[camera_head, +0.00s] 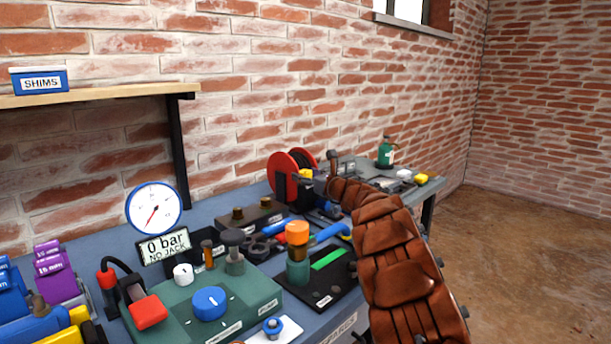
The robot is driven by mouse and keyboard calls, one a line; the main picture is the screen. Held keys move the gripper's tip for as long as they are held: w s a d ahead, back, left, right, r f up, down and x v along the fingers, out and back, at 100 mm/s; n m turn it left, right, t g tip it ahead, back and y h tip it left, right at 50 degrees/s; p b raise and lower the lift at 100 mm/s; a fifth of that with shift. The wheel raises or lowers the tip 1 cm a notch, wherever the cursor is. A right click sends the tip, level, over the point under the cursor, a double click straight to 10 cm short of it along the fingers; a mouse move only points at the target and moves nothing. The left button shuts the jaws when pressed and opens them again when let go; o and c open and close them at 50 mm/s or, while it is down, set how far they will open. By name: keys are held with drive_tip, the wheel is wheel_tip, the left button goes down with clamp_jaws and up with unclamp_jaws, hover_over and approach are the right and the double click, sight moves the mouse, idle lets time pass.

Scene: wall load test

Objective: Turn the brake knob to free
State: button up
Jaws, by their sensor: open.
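A green control box (178,313) on the bench carries a large blue knob (209,302) with a white pointer mark and a small white knob (183,273). A red reel (285,172) with a black middle stands farther back, with a small yellow part at its right. No label reading brake is legible, so I cannot tell which part is the brake knob. My brown arm reaches in from the lower right. My gripper (312,183) is small in view, open, just right of the reel's lower part; I cannot tell whether it touches anything.
A round gauge (154,208) and a display (164,246) reading "0 bar NO JACK" stand at the back left. An orange-topped cylinder (297,240) stands left of my arm. A shelf (98,95) overhangs the left. Open floor lies at right.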

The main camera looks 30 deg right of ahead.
drive_tip(key=shift+w, duration=0.2)
drive_tip(key=c, duration=1.2)
